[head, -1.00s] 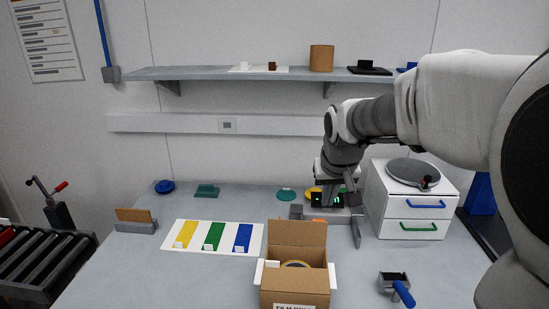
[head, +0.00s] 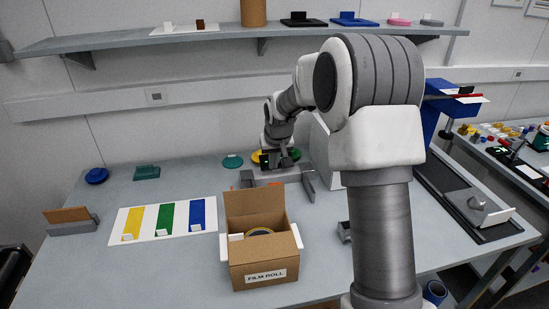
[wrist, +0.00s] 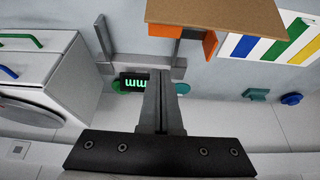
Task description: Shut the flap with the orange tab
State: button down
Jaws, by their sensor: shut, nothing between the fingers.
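An open cardboard box (head: 265,273) labelled FILM ROLL stands at the front of the table. Its rear flap (head: 255,203) stands up, with white side pieces at the left and right of the opening. A roll (head: 259,232) lies inside. In the wrist view the brown flap (wrist: 215,15) is at the top, with an orange tab (wrist: 210,43) at its edge. My gripper (head: 283,163) is behind the box, apart from the flap. In the wrist view its fingers (wrist: 163,85) are together and empty.
A grey fixture (head: 306,183) stands just under my gripper. A white sheet with yellow, green and blue strips (head: 133,223) lies left of the box. A white drawer cabinet (wrist: 50,75) shows in the wrist view. A shelf (head: 220,36) runs along the wall.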

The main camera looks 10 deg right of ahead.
jog(key=f, duration=0.1)
jog(key=s+f+p, duration=0.1)
jog(key=f, duration=0.2)
jog(key=shift+s+f, duration=0.1)
jog(key=shift+s, duration=0.25)
dwell(0.6)
jog(key=shift+s+b, duration=0.1)
jog(key=shift+b, duration=0.4)
jog(key=shift+s+t+b, duration=0.1)
jog(key=shift+t+b, duration=0.25)
jog(key=shift+t, duration=0.05)
jog(key=shift+s+b, duration=0.15)
jog(key=shift+b, duration=0.2)
